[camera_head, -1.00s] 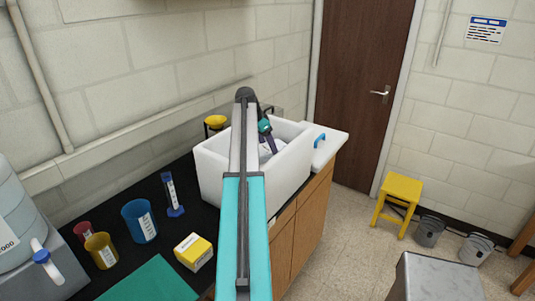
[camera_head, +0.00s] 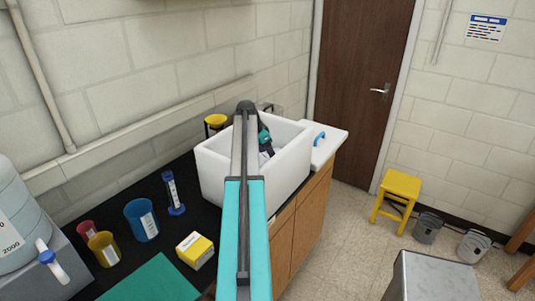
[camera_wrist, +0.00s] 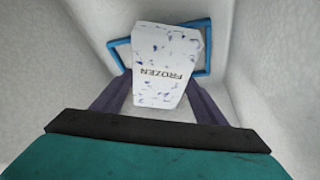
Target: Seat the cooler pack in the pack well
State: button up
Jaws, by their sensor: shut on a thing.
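The cooler pack (camera_wrist: 166,62) is a white block with blue specks and the word FROZEN. In the wrist view it sits between the two dark fingers of my gripper (camera_wrist: 165,98), which is shut on it. Below it is a blue rectangular outline (camera_wrist: 203,48) on the inside of the white cooler box (camera_head: 290,183). The pack covers much of the outline and looks turned relative to it. I cannot tell whether the pack touches the floor. In the head view my gripper (camera_head: 267,150) is down inside the open box, and the pack is mostly hidden.
The white lid (camera_head: 330,143) with a blue handle lies beside the box. On the black counter are a blue beaker (camera_head: 142,221), a graduated cylinder (camera_head: 173,193), a yellow box (camera_head: 195,250) and a green mat (camera_head: 152,281). The box walls stand close around my gripper.

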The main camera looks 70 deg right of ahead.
jog(key=shift+f, duration=0.3)
jog(key=shift+f+b, duration=0.4)
jog(key=shift+f, duration=0.1)
jog(key=o, duration=1.5)
jog(key=shift+c, duration=0.2)
jog(key=shift+r, duration=0.1)
jog(key=shift+r+p, duration=0.55)
jog(key=shift+w+a+r+b, duration=0.25)
jog(key=shift+r+b, duration=0.2)
jog(key=shift+b, duration=0.2)
jog(key=b+v, duration=0.4)
jog(key=v, duration=0.6)
jog(key=shift+r, duration=0.3)
